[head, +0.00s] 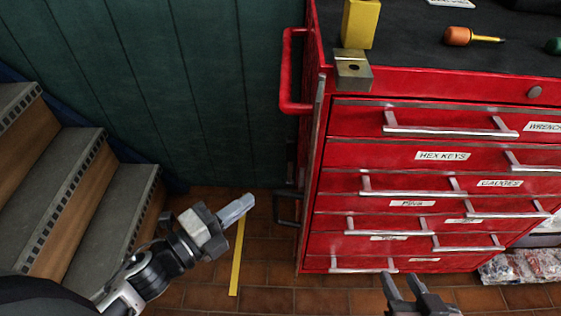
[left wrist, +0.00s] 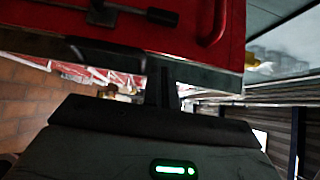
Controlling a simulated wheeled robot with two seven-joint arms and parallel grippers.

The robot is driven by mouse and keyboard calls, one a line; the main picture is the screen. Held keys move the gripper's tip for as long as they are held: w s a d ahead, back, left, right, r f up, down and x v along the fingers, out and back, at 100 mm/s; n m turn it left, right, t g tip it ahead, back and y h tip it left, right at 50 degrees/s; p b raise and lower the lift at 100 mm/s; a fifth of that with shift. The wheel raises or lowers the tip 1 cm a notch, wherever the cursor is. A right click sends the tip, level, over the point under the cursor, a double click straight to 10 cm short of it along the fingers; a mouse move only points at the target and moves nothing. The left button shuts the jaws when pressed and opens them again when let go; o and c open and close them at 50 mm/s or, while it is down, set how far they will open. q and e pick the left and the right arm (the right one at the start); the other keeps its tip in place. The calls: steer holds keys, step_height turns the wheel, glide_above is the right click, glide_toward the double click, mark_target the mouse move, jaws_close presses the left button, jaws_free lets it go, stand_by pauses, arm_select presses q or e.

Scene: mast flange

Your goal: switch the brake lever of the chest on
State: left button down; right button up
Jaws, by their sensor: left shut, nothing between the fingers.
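The red chest (head: 345,152) stands right of centre in the head view, with its drawer fronts facing me. A dark lever-like part (head: 288,208) shows low beside its left side. The left wrist view shows a black lever with a rounded end (left wrist: 160,16) on the red panel (left wrist: 178,38); I cannot tell its setting. My left gripper (head: 247,201) is shut and empty, left of the chest and apart from the lever in the head view. Its fingers (left wrist: 161,88) point towards the chest in the left wrist view. My right gripper (head: 403,282) is open and empty before the lower drawers.
A red side handle (head: 286,70) sticks out from the chest's upper left. Stairs (head: 100,190) rise at the left, and a green wall (head: 170,80) stands behind. A yellow line (head: 237,255) crosses the tiled floor. A screwdriver (head: 460,36) and a yellow block (head: 360,22) are on top.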

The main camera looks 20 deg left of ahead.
arm_select(q)
steer(key=p, duration=0.1)
glide_toward(295, 152)
steer(key=w+d, duration=0.2)
steer(key=d, duration=0.2)
steer(key=w, duration=0.1)
steer(key=w+a, duration=0.1)
steer(key=w, duration=0.1)
steer(key=shift+r, duration=0.1)
arm_select(e)
steer(key=shift+r, duration=0.1)
arm_select(q)
steer(key=shift+a, duration=0.1)
arm_select(e)
steer(key=shift+r, duration=0.2)
